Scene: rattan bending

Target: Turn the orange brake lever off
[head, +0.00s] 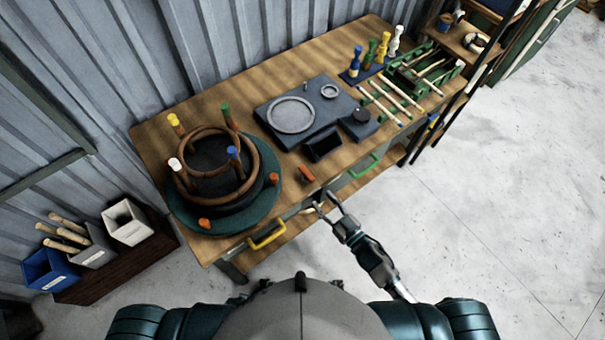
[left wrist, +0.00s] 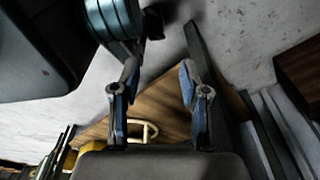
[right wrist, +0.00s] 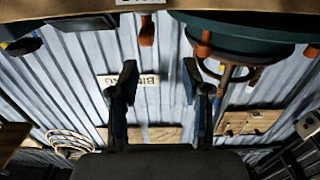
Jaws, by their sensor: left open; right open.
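The orange brake lever (head: 306,174) is at the front edge of the wooden workbench (head: 222,248), right of the round turntable (head: 274,196). An orange lever-like piece also shows at the top of the right wrist view (right wrist: 147,31). My right gripper (head: 324,201) is open and empty, just in front of the bench edge, close to the lever but apart from it. Its spread fingers also show in the right wrist view (right wrist: 159,75). My left gripper (left wrist: 158,78) is open and empty in its wrist view, and hidden in the head view.
The turntable carries a rattan ring form (head: 258,172) with coloured-topped pegs; other orange pieces (head: 204,223) sit at its rim. A yellow handle (head: 267,236) and a green handle (head: 367,166) stick out from the bench front. A dark box (head: 323,145) stands behind the lever.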

